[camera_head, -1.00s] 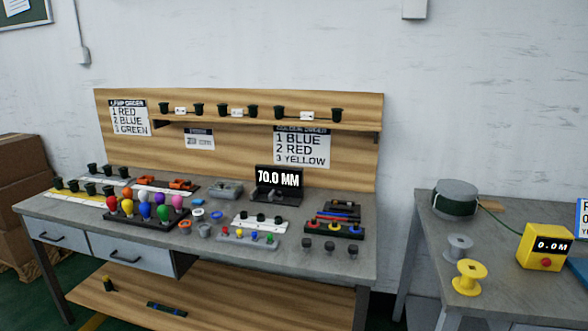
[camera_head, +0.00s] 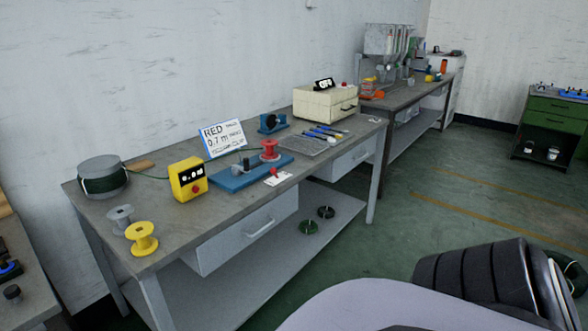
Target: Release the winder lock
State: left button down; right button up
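The winder (camera_head: 232,180) is a long blue base on the grey bench. A red spool (camera_head: 269,150) stands at its far right end, and a small grey part sits near its middle. A small red piece on a white plate (camera_head: 277,177) lies at the winder's front right edge. I cannot tell which part is the lock or how it is set. A dark green wire runs from the drum (camera_head: 102,183) through the yellow counter (camera_head: 187,179) toward the winder. Neither gripper shows. Part of my own arm fills the lower right.
A grey spool (camera_head: 121,219) and a yellow spool (camera_head: 142,238) stand at the bench's left front. A sign (camera_head: 222,138), a blue device (camera_head: 272,122), a tool tray (camera_head: 308,142) and a cream box (camera_head: 325,102) stand behind or right. Coils (camera_head: 309,227) lie on the lower shelf.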

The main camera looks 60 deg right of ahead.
aim_at(273, 170)
jog(key=z, duration=1.75)
